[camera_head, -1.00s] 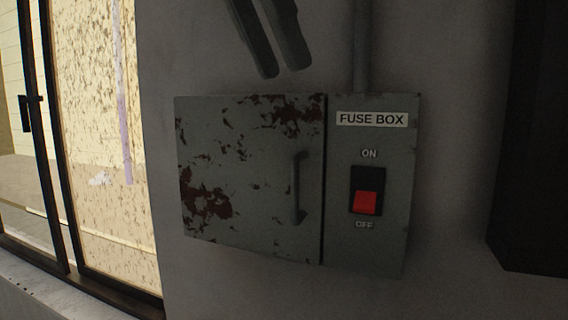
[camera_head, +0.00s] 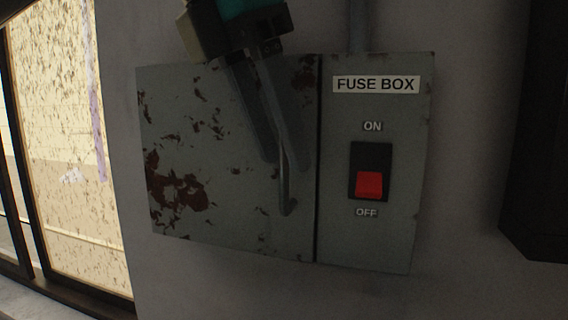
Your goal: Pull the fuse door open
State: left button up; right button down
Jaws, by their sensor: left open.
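The grey fuse box is on the wall, with its rust-spotted fuse door (camera_head: 205,160) closed on the left side. The door's vertical handle (camera_head: 287,200) is near the door's right edge; its upper part is hidden behind my gripper. My left gripper (camera_head: 285,163) comes down from the top, its two long dark fingers open. The fingertips are in front of the handle's upper part, one on each side of it in the picture. I cannot tell whether they touch it. My right gripper is not in view.
The box's right panel has a FUSE BOX label (camera_head: 376,84) and a red switch (camera_head: 369,185) at the OFF end. A pipe (camera_head: 360,25) runs up from the box. A window (camera_head: 70,150) is on the left and a dark object (camera_head: 536,140) on the right.

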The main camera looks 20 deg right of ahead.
pick_arm(q)
jog(key=shift+x, duration=1.1)
grip_shut()
dwell(0.7)
